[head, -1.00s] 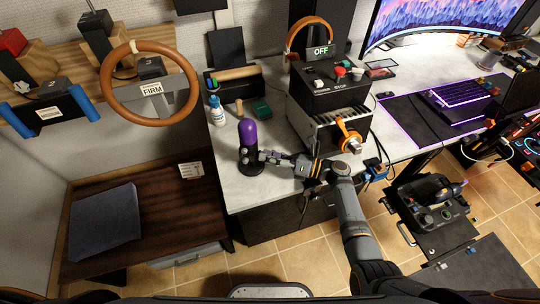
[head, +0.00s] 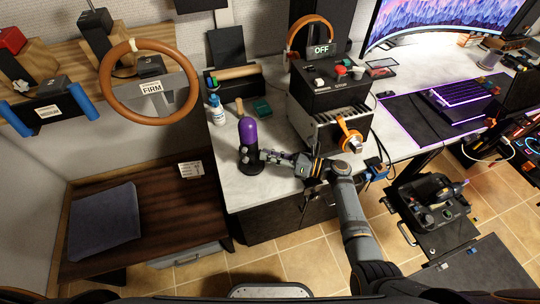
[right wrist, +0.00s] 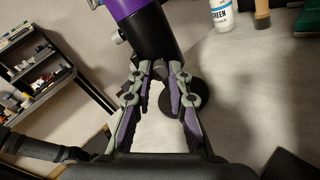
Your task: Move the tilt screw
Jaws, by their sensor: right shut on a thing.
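A purple and black microphone (head: 248,132) stands upright on a round black base (head: 251,168) at the front left of the white desk. It also shows in the right wrist view (right wrist: 152,28), with the base (right wrist: 185,90) behind the fingers. My right gripper (head: 263,156) reaches in from the right at the microphone's lower part. In the right wrist view its fingertips (right wrist: 158,68) are closed on the small tilt screw (right wrist: 158,71) below the microphone body; the fingers hide much of it. My left gripper is not in view.
A black control box (head: 325,85) with an orange-handled part stands to the right, close to my right arm. A wooden bench (head: 150,220) with a grey cushion lies to the left.

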